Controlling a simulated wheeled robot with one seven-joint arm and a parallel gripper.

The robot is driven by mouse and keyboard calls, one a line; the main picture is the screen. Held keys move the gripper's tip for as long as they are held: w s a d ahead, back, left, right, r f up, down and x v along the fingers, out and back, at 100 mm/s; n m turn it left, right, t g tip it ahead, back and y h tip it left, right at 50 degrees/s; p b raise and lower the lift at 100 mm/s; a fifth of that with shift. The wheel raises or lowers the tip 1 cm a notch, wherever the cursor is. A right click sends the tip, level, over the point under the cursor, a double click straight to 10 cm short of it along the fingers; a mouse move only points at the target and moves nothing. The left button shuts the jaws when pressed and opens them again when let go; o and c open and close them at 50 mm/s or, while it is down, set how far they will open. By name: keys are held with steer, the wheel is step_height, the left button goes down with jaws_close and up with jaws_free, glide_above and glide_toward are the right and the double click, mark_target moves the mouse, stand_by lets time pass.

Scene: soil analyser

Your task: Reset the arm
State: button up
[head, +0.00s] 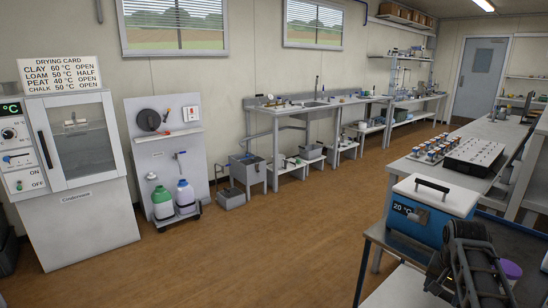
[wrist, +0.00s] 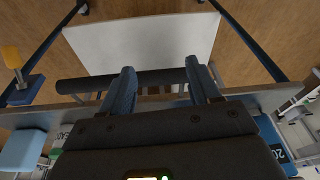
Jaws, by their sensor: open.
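My gripper (wrist: 160,84) shows in the wrist view with its two dark blue-grey fingers spread apart. Beyond the fingertips are a dark rounded bar (wrist: 82,83), a pale flat panel (wrist: 145,42) and brown wood floor. In the head view a dark ridged part at the lower right looks like my arm, beside a blue box with a white lid (head: 434,196). I cannot make out the fingertips there.
The blue box's "20 °C" label also shows in the wrist view (wrist: 279,152). A bench on the right holds a dotted white block (head: 474,154) and several small jars (head: 432,150). A drying cabinet (head: 82,150) and a bottle cart (head: 172,165) stand left. The middle floor (head: 262,238) is clear.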

steer(key=s+a+f+n+t+h, duration=0.1)
steer(key=s+a+f+n+t, duration=0.2)
steer(key=s+f, duration=0.9)
steer(key=s+a+f+n+t, duration=0.15)
steer(key=s+a, duration=0.25)
steer(key=s, duration=0.4)
steer(key=s+a+n+t, duration=0.15)
steer(key=s+a, duration=0.25)
steer(key=s, duration=0.4)
steer(key=s+a+r+n+t+y, duration=0.1)
steer(key=s+a+r+t, duration=0.1)
steer(key=s+a+r, duration=0.35)
steer(key=s+a+r+n+t+y, duration=0.1)
steer(key=s+a+r+t, duration=0.1)
steer(key=s+r, duration=0.6)
steer(key=s+a+r+n+t, duration=0.1)
steer(key=s+a+r+t, duration=0.1)
steer(key=s+r, duration=0.8)
step_height(320, 180, up, 4)
steer(key=shift+s+a+r+t+y, duration=0.2)
steer(key=shift+s+a+t+y, duration=0.2)
steer(key=shift+a, duration=0.35)
